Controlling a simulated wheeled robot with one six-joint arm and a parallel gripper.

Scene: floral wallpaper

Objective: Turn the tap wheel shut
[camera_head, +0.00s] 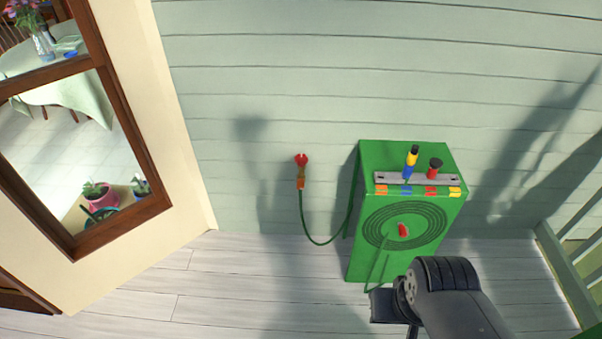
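The tap (300,178) is a small orange-brown fitting on the pale green plank wall, left of the green box. Its red wheel (302,160) sits at the top. A green hose (317,242) hangs from the tap and loops across to the box. My gripper (391,311) is at the lower right, in front of the box's lower part, well away from the wheel and not touching it. The dark wrist partly hides the gripper, so its fingers cannot be made out clearly.
The green box (357,262) has a coiled hose and a red piece (403,230) on its front. A grey strip (395,179) on top carries upright nozzles. A railing (563,262) stands at right, a brown-framed window (118,140) at left. Floor left of the box is clear.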

